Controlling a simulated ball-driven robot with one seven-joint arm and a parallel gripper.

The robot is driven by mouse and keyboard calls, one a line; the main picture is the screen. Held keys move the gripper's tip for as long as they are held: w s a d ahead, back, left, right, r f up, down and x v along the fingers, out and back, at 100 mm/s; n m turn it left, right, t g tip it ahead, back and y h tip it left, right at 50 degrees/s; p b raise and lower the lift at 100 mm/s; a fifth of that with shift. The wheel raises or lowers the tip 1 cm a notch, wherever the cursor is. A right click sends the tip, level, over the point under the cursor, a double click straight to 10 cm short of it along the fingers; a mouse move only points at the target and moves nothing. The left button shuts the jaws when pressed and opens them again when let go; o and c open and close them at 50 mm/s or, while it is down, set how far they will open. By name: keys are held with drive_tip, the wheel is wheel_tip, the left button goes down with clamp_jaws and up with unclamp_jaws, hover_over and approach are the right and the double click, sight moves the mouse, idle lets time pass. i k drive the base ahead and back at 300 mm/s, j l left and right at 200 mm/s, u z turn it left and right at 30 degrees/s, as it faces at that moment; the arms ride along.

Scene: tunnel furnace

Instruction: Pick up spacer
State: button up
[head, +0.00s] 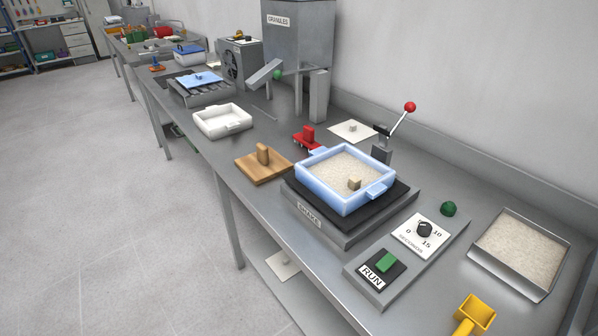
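Nothing in view is labelled as the spacer, and I cannot tell for sure which piece it is. A small beige block (354,184) sits on the pale granules inside a blue tray (376,205) on the shaker. A thin white plate with a small knob (342,132) lies on the bench behind that tray, near the wall. A similar pale plate with a knob (283,266) lies low down, below the bench top. My gripper is not in view.
A wooden board with an upright grip (263,168), a red clamp-like piece (308,138) and an empty white tray (222,122) stand left of the shaker (309,216). A red-knobbed lever (401,118) rises behind it. The RUN panel (378,274), granule pan (521,252) and yellow scoop (472,316) are right.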

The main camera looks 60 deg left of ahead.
sight(354, 182)
drive_tip(key=l+u, duration=0.15)
drive_tip(key=u, duration=0.25)
drive_tip(key=i+l+u, duration=0.1)
drive_tip(key=u, duration=0.25)
drive_tip(key=l+u, duration=0.25)
drive_tip(key=u, duration=0.15)
drive_tip(key=l+u, duration=0.2)
drive_tip(key=u, duration=0.15)
